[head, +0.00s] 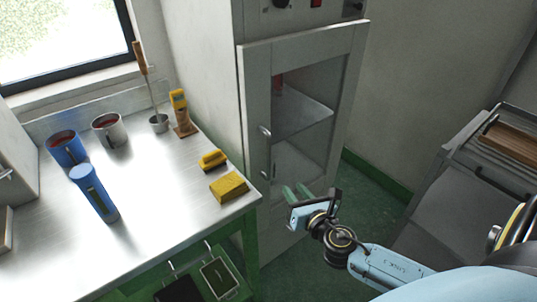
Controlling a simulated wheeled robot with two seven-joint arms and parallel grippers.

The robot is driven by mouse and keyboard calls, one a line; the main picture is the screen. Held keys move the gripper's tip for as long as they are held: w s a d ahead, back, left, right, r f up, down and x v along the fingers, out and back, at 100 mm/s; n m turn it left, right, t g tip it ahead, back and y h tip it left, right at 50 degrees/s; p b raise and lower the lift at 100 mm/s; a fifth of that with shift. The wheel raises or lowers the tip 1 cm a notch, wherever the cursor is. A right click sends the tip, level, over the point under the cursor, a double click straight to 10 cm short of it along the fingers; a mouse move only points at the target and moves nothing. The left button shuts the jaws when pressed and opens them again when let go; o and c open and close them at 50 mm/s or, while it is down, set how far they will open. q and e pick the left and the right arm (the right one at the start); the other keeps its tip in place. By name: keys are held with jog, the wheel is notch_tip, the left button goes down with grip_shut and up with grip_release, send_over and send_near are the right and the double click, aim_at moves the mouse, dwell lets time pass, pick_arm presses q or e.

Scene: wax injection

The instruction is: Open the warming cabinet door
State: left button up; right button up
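The warming cabinet (290,25) stands tall and grey at the back centre. Its door (354,75) has a metal frame with a glass pane, and a shelf shows through it. A small metal handle (265,131) sits on the door's left stile. My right gripper (294,187) is in front of the lower door, below and to the right of the handle. Its two greenish fingers point toward the door with a gap between them. It looks empty and apart from the handle. My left gripper is not in view.
A metal-topped bench (150,215) on the left reaches close to the cabinet. It carries a blue torch-like cylinder (95,193), two mugs, a ladle and yellow items (229,187). A grey cart (440,190) stands at the right. Green floor (370,187) is free between cabinet and cart.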

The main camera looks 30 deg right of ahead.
aim_at(270, 150)
notch_tip(270, 150, up, 5)
jog(key=w+a+n+t, duration=0.1)
jog(key=n+t, duration=0.1)
jog(key=n, duration=0.1)
jog(key=w, duration=0.8)
jog(key=w+d, duration=0.1)
jog(key=w, duration=0.3)
jog(key=shift+w+d+r+b, duration=0.1)
jog(key=shift+w+b, duration=0.25)
jog(key=shift+w, duration=0.05)
grip_shut()
